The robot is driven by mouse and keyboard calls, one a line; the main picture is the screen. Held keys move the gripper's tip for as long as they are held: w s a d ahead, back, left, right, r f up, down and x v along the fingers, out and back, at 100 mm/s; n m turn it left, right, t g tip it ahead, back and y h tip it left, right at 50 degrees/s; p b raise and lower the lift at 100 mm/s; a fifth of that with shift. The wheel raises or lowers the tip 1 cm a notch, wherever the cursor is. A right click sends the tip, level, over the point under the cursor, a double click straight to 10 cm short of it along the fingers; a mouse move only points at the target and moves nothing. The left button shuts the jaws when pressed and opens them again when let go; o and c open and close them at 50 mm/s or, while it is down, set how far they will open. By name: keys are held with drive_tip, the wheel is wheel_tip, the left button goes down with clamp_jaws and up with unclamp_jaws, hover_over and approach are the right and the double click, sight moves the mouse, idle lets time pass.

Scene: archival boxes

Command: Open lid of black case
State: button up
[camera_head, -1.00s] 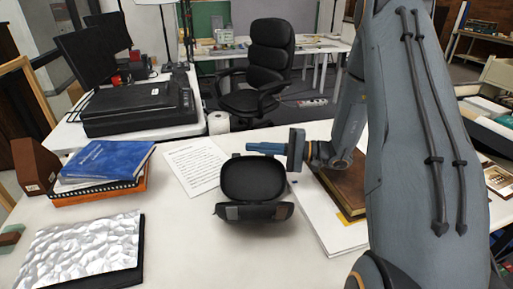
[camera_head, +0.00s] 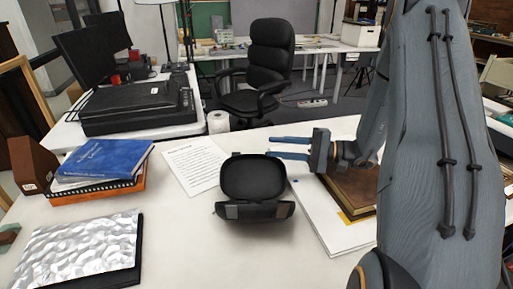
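The black case (camera_head: 255,211) stands on the white table near the middle of the view. Its lid (camera_head: 253,177) is raised and leans back, showing the dark inside. My gripper (camera_head: 278,147) is to the right of and behind the lid, pointing left. Its two blue fingers are apart with nothing seen between them. The nearer finger ends close to the lid's upper right edge; I cannot tell whether it touches.
A brown book (camera_head: 352,190) lies on white sheets right of the case, under my gripper. A printed page (camera_head: 194,163) lies behind left. Blue and orange books (camera_head: 103,160) and a silver crinkled folder (camera_head: 80,250) are at left. The table in front of the case is clear.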

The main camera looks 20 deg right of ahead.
drive_tip(key=shift+s+d, duration=0.15)
drive_tip(key=shift+d, duration=0.3)
